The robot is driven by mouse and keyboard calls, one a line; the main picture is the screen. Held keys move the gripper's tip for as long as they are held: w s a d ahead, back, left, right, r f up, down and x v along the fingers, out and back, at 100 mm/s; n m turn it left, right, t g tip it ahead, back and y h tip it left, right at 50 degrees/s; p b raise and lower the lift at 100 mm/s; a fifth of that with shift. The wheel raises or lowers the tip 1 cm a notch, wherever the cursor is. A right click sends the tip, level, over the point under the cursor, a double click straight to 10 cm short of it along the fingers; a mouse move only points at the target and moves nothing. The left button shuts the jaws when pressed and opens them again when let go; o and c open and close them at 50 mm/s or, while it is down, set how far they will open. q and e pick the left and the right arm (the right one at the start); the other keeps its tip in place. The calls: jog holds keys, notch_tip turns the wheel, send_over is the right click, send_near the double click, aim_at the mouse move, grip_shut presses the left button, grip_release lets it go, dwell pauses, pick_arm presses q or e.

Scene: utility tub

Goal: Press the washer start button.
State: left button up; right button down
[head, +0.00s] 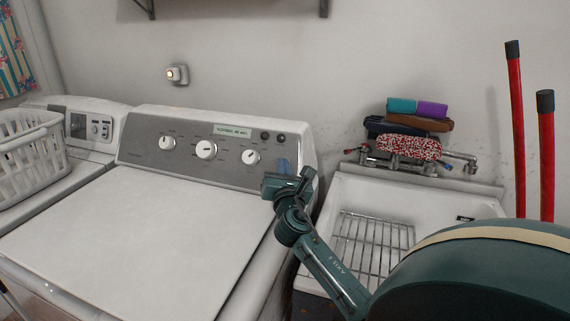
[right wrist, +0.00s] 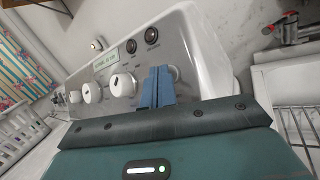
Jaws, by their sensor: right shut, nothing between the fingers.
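The washer (head: 140,215) is white with a grey control panel (head: 190,138) along its back. The panel carries three white knobs, a green label and two small dark round buttons (head: 272,136) near its right end. The buttons also show in the right wrist view (right wrist: 151,35), just beyond my fingers; I cannot read which is start. My right gripper (head: 283,165) is in front of the panel's right end, below the buttons. Its blue fingers (right wrist: 158,87) are together and empty. I cannot tell whether they touch the panel. My left gripper is not in view.
A sink (head: 345,195) with a wire rack stands right of the washer, folded cloths (head: 408,147) above its faucet. A white laundry basket (head: 30,150) sits at the left by a second machine (head: 95,128). Two red handles (head: 546,160) stand at the right. The washer's top is clear.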

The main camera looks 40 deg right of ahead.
jog(key=shift+d, duration=0.1)
dwell(0.5)
jog(key=shift+s+a+r+p, duration=0.15)
jog(key=shift+a+r+p, duration=0.1)
jog(key=shift+a+p, duration=0.2)
jog(key=shift+s+a+r, duration=0.1)
jog(key=shift+s+a, duration=0.05)
jog(key=shift+a, duration=0.05)
jog(key=a+p, duration=0.1)
jog(key=s+a+r+p, duration=0.2)
jog(key=a, duration=0.1)
jog(key=shift+r+p, duration=0.25)
jog(key=shift+p, duration=0.05)
